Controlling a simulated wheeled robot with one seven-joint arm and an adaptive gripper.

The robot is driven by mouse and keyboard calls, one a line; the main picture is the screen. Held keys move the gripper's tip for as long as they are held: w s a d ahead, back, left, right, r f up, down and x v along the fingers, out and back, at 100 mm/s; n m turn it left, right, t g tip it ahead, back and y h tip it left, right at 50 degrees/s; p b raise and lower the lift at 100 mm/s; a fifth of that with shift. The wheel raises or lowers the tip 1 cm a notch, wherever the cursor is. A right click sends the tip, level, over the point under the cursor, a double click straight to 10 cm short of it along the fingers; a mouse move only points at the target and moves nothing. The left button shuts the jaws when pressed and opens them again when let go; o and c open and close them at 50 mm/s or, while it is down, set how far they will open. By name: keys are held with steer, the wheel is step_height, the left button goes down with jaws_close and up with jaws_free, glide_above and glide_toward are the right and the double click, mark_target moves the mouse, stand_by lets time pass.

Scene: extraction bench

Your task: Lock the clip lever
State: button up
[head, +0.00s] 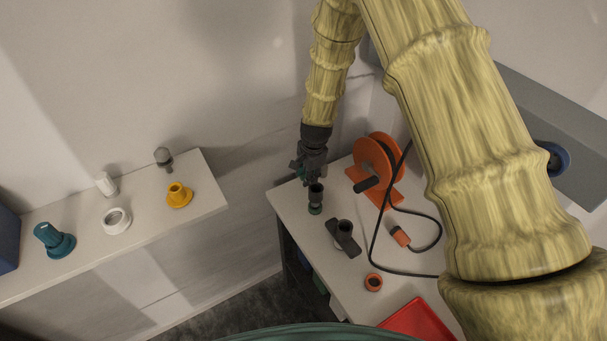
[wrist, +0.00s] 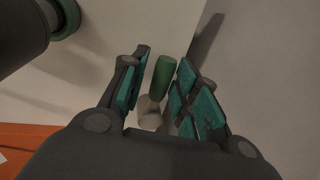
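A small green cylindrical piece (wrist: 163,76), which looks like the clip lever, shows between my fingers in the wrist view, above a pale stub. My gripper (wrist: 165,60) is open, with teal pads on either side of the green piece and a visible gap. In the head view my gripper (head: 304,172) is at the table's back left corner, just above and beside a dark upright cylinder (head: 316,196) with a green ring at its base. That cylinder and ring also show at top left in the wrist view (wrist: 66,18). The lever cannot be told apart in the head view.
An orange reel (head: 377,157) with black cable stands right of my gripper. A dark fitting (head: 344,238), orange ring (head: 373,282) and red tray (head: 418,322) lie nearer on the table. A left shelf (head: 150,222) holds several fittings, including a yellow one (head: 178,195).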

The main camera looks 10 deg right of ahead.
steer(key=shift+o, duration=0.5)
steer(key=shift+a, duration=0.15)
steer(key=shift+r, duration=0.15)
step_height(320, 180, up, 12)
steer(key=s, duration=0.2)
steer(key=shift+d+f, duration=0.25)
steer(key=shift+d, duration=0.15)
steer(key=shift+s, duration=0.1)
